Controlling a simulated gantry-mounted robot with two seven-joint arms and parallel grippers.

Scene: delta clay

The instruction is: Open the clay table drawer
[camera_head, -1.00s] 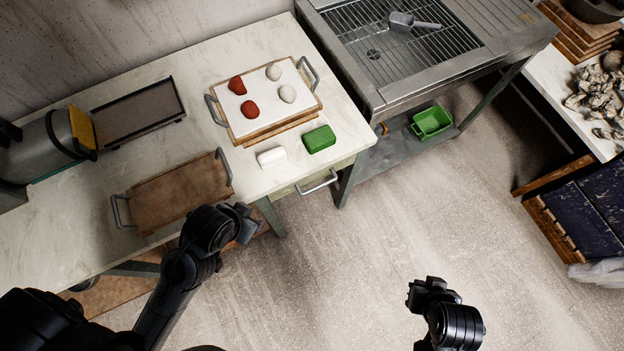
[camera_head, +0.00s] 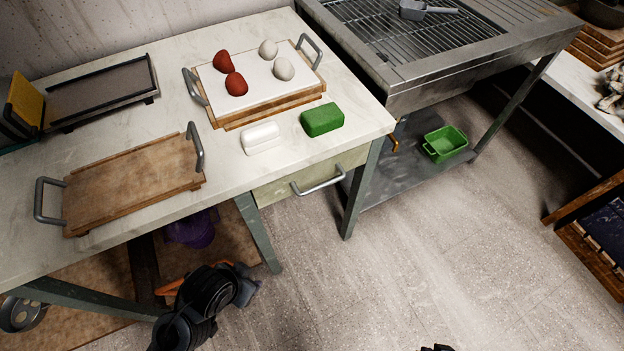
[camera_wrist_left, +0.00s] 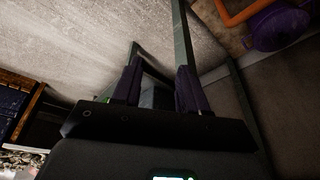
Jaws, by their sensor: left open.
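The clay table drawer (camera_head: 275,189) is a pale greenish front under the right end of the white-topped table (camera_head: 120,235). It looks closed. Its metal bar handle (camera_head: 319,182) faces the open floor. My left gripper (camera_head: 244,285) is below and left of the handle in the head view, low beside a table leg and apart from the drawer. In the left wrist view its two dark fingers (camera_wrist_left: 158,86) stand apart with no object visible between them. Only a dark sliver of my right arm (camera_head: 437,347) shows at the bottom edge; its fingers cannot be made out.
On the table are a board with red and white clay lumps (camera_head: 255,85), a white block (camera_head: 261,138), a green block (camera_head: 322,120) and a wooden tray (camera_head: 130,185). A metal sink table (camera_head: 430,75) stands to the right. The floor before the drawer is clear.

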